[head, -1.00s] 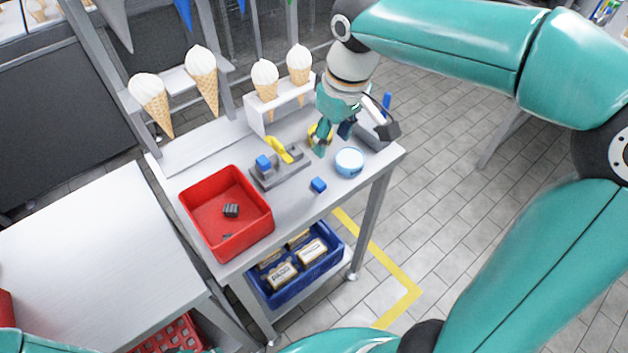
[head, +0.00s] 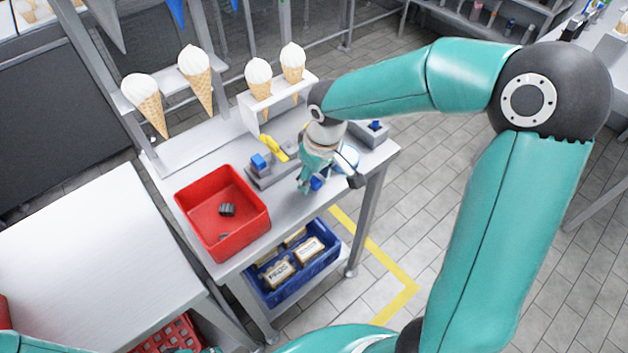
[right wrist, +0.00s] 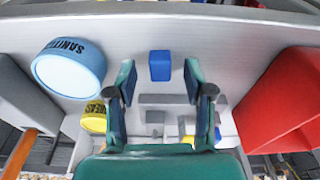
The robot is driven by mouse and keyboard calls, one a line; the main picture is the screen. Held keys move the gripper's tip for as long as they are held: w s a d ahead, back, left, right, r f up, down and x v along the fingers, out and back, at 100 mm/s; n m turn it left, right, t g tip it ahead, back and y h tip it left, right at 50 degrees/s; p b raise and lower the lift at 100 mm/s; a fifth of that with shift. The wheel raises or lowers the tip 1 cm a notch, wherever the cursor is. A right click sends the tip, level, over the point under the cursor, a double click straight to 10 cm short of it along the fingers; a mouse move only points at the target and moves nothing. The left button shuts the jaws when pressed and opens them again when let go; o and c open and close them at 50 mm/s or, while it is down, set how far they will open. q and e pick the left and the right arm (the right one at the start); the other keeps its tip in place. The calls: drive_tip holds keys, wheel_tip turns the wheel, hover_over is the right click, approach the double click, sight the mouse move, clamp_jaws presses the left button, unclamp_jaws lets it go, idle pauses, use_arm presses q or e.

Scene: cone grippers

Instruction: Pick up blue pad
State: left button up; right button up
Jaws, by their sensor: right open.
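The blue pad (right wrist: 160,65) is a small blue block lying on the grey metal bench top. In the right wrist view it sits just beyond the fingertips, centred between them. In the head view the pad (head: 317,183) is partly hidden by my right gripper (head: 315,187), which is low over the bench beside it. In the right wrist view my right gripper (right wrist: 160,75) is open and empty, its two fingers well apart. My left gripper is not in view.
A red bin (head: 262,222) stands to the left on the bench. Ice-cream cones (head: 258,82) stand in a white holder behind.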

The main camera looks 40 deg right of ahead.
drive_tip(key=shift+f, duration=0.3)
drive_tip(key=c, duration=0.9)
wheel_tip(320, 180, up, 19)
drive_tip(key=p, duration=0.1)
wheel_tip(320, 180, up, 6)
drive_tip(key=p, duration=0.5)
hover_over(314, 180)
drive_tip(key=shift+s, duration=0.1)
idle(0.4)
idle(0.5)
